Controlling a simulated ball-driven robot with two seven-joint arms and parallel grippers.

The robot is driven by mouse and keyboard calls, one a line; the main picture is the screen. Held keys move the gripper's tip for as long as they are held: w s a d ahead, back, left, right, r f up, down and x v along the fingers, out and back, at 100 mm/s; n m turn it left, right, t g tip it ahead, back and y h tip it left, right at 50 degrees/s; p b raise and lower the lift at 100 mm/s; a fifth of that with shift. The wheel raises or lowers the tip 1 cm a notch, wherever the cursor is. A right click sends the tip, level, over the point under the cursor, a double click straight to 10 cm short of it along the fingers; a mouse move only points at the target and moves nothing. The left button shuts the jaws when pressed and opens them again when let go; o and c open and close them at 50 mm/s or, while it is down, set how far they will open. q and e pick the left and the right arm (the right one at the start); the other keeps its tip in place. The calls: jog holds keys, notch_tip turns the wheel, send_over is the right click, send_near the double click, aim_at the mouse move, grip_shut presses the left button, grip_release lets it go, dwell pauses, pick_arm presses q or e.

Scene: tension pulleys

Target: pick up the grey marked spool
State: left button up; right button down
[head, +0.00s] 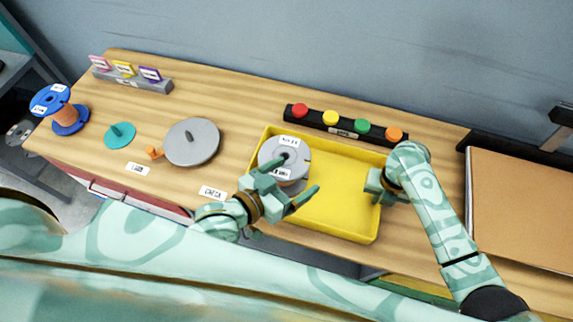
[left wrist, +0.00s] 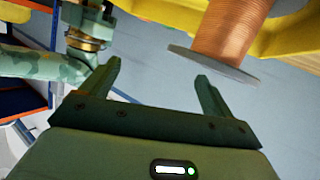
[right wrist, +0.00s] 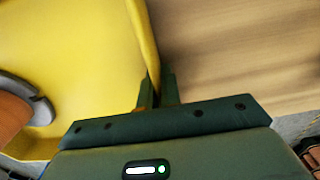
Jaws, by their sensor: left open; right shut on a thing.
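The grey marked spool (head: 300,157) has white labels on its top flange and stands in the left part of the yellow tray (head: 345,225). Its copper winding (left wrist: 237,22) and lower grey flange (left wrist: 215,66) show in the left wrist view. My left gripper (head: 291,186) is open and empty at the spool's near side; in the left wrist view the spool is beyond the fingertips, not between them. My right gripper (head: 371,186) is shut on the tray's right wall. The right wrist view shows this wall (right wrist: 143,35) between the fingers, with the spool's edge (right wrist: 40,103) at far left.
A strip with red, yellow, green and orange buttons (head: 345,133) lies behind the tray. A grey disc (head: 192,142), teal disc (head: 119,136), orange piece (head: 154,153) and blue spool (head: 68,119) are left. A framed brown board (head: 520,210) lies right. The tray's right half is empty.

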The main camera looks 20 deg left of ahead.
aim_at(279, 172)
pick_arm(q)
jog(key=s+a+f+n+y, duration=0.2)
jog(key=s+a+f+y, duration=0.15)
jog(key=s+a, duration=0.3)
jog(key=shift+y, duration=0.35)
jog(key=x, duration=0.4)
jog(key=a+x, duration=0.1)
jog(key=x, duration=0.1)
jog(key=shift+w+r, duration=0.15)
jog(key=shift+w, duration=0.05)
jog(key=x, duration=0.3)
jog(key=d+x, duration=0.1)
jog(key=x, duration=0.1)
jog(key=shift+w+r, duration=0.25)
jog(key=shift+w, duration=0.05)
jog(key=shift+c, duration=0.4)
jog(key=shift+t, duration=0.3)
jog(key=c, duration=1.4)
notch_tip(279, 172, up, 10)
jog(key=shift+r, duration=0.1)
jog(key=shift+c, duration=0.2)
